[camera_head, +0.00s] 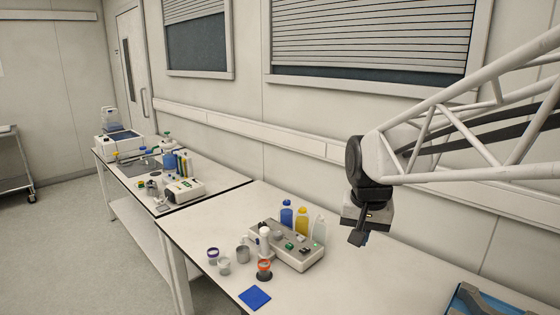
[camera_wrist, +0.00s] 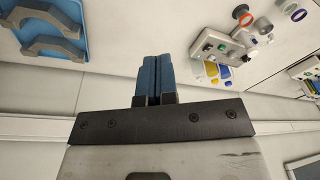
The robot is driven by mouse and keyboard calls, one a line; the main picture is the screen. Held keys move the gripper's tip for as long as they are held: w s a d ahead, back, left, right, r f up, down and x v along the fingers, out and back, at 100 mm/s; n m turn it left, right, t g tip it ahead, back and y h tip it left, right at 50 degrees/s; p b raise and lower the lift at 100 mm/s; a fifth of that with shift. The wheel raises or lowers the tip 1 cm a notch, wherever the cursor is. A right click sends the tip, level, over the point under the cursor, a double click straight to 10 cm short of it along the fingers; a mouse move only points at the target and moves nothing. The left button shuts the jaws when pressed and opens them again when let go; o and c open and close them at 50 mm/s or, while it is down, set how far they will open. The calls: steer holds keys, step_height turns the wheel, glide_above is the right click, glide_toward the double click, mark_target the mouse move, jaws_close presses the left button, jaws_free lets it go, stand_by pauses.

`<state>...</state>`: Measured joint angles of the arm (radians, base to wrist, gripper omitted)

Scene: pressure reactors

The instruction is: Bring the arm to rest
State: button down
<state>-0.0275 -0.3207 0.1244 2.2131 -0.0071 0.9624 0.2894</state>
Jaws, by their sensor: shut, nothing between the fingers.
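My gripper (camera_head: 358,238) hangs from the end of my arm at the right of the head view, in the air above the near bench. Its jaws point down and a little left. In the wrist view my gripper (camera_wrist: 158,60) shows its two blue-grey fingers side by side, shut, with nothing held between them. The fingers are clear of the bench and of everything on it.
The near bench (camera_head: 340,285) bears a grey control unit (camera_head: 300,250), several bottles and cups, and a blue pad (camera_head: 254,298). A blue tray (camera_head: 470,303) with grey curved parts lies at lower right. The wall (camera_head: 300,115) runs behind.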

steer(key=s+f+n, duration=0.1)
steer(key=s+f, duration=0.1)
steer(key=s, duration=0.7)
steer(key=s+d+f+n, duration=0.1)
steer(key=s+f, duration=0.1)
steer(key=s, duration=0.8)
steer(key=shift+s+d+f+n+t, duration=0.15)
steer(key=shift+d+f+n+t, duration=0.15)
steer(key=shift+f+n+t, duration=0.1)
steer(key=shift+r, duration=0.1)
stand_by(1.5)
steer(key=w+a+m+y, duration=0.2)
steer(key=w+a+m, duration=0.2)
steer(key=w, duration=1.1)
steer(key=w+a+m+y, duration=0.3)
steer(key=w, duration=1.3)
steer(key=w+a+f+m+t+y, duration=0.1)
steer(key=w+f+m, duration=0.3)
steer(key=w, duration=1.1)
steer(key=w+a+f+m+t+y, duration=0.1)
steer(key=w+f+m, duration=0.3)
steer(key=w+f, duration=0.6)
steer(key=w+a, duration=0.1)
steer(key=w, duration=0.4)
steer(key=shift+a+t+y, duration=0.2)
steer(key=shift+t+y, duration=0.1)
